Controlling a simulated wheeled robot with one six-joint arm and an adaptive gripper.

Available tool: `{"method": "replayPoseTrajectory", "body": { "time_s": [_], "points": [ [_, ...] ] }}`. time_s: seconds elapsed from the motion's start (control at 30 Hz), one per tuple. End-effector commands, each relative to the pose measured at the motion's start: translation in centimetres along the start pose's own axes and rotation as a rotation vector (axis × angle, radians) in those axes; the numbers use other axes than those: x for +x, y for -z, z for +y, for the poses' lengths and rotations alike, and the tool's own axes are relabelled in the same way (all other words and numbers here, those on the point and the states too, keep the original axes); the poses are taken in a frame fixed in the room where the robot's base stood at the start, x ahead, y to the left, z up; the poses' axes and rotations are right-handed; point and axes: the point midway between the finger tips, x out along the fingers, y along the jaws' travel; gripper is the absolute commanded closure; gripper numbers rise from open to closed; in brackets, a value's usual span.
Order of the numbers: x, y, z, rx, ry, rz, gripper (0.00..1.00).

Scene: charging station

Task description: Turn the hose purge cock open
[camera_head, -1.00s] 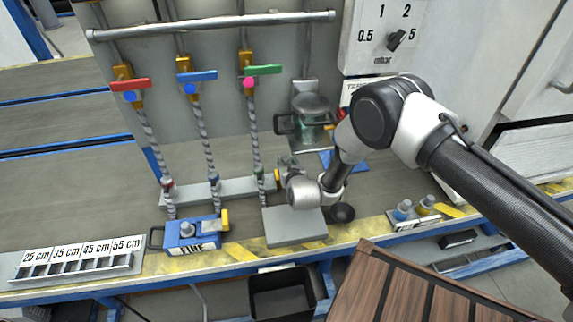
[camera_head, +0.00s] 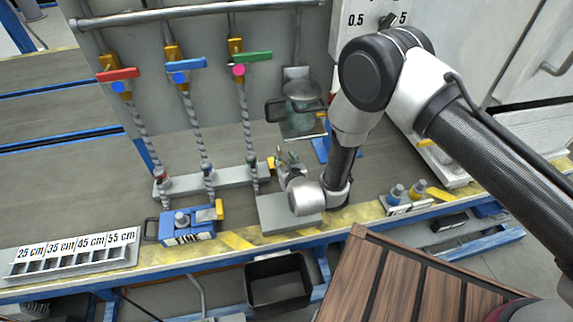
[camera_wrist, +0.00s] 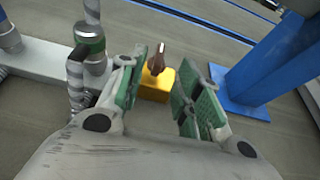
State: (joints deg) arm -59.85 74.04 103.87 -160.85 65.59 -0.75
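A small yellow fitting (camera_head: 271,163) sits at the right end of the grey hose manifold bar (camera_head: 230,172). In the wrist view it is a yellow block (camera_wrist: 158,86) with a brown metal piece (camera_wrist: 157,58) standing on it; this looks like the purge cock. My gripper (camera_head: 283,157) is beside this end of the bar. In the wrist view my gripper (camera_wrist: 165,78) is open, its green-padded fingers left and right of the fitting with gaps. I cannot tell whether the brown piece is between the fingertips or beyond them. The fitting's near side is partly hidden.
Three twisted hoses rise from the bar to red (camera_head: 118,74), blue (camera_head: 180,64) and green (camera_head: 244,56) handled valves. A hose with a green collar (camera_wrist: 89,38) stands close left of my fingers. A blue bracket (camera_wrist: 258,68) stands right. A glass vessel (camera_head: 302,118) is behind.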

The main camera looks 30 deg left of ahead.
Motion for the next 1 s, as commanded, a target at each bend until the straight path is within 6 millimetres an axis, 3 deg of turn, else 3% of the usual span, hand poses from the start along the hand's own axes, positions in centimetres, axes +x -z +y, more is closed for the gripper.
{"method": "replayPoseTrajectory", "body": {
  "time_s": [0.23,0.77,0.87,0.97,1.0],
  "points": [
    [-2.7,0.0,0.0,0.001,0.000,0.001,0.66],
    [-2.8,0.1,-0.1,0.001,0.002,0.005,0.66],
    [-2.4,0.3,-1.7,0.026,0.068,0.017,0.66],
    [-2.7,1.5,-6.1,0.084,0.238,0.058,0.66],
    [-3.3,2.3,-8.6,0.115,0.335,0.081,0.66]
  ]
}}
